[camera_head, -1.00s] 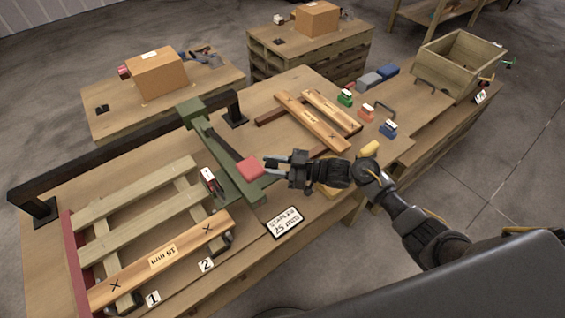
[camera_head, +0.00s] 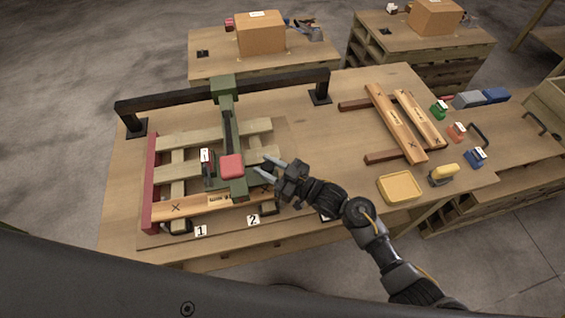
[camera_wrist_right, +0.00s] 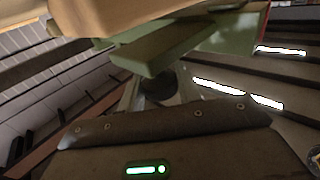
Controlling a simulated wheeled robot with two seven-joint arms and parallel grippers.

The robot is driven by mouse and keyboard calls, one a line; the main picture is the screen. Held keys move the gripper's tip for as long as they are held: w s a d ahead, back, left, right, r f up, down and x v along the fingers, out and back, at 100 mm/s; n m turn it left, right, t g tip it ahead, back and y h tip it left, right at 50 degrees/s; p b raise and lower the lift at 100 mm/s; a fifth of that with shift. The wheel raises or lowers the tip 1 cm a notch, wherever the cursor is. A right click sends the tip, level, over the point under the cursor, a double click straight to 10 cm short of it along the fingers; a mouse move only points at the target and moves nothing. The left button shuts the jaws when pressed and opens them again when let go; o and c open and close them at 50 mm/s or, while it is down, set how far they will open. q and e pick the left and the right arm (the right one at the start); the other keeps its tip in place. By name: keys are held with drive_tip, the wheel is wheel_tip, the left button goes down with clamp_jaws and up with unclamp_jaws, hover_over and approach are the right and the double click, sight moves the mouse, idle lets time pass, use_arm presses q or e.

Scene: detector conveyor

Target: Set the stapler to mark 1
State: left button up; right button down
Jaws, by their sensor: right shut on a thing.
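The stapler (camera_head: 227,125) is a green arm with a red pad (camera_head: 232,167), hung on a black rail (camera_head: 280,86). My right gripper (camera_head: 266,169) is at the right side of the stapler's front end, shut on the stapler; the exact grip is partly hidden. The right wrist view shows a green stapler part (camera_wrist_right: 150,55) close up. My left gripper is not in view.
A labelled plank (camera_head: 190,209) lies along the pallet's front, with a red side stop (camera_head: 151,180) at the left. To the right are a yellow tray (camera_head: 400,186), loose planks (camera_head: 390,115) and several small coloured staplers. The bench between pallet and planks is clear.

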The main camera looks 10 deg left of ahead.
drive_tip(key=shift+s+a, duration=0.25)
drive_tip(key=shift+a, duration=0.2)
drive_tip(key=c, duration=1)
unclamp_jaws()
drive_tip(key=shift+c, duration=0.2)
drive_tip(key=shift+d, duration=0.1)
drive_tip(key=shift+s+d+f, duration=0.1)
drive_tip(key=shift+d+f, duration=0.05)
drive_tip(key=shift+d, duration=0.2)
drive_tip(key=b+v, duration=0.2)
drive_tip(key=v, duration=0.8)
drive_tip(key=shift+b, duration=0.35)
drive_tip(key=shift+a, duration=0.1)
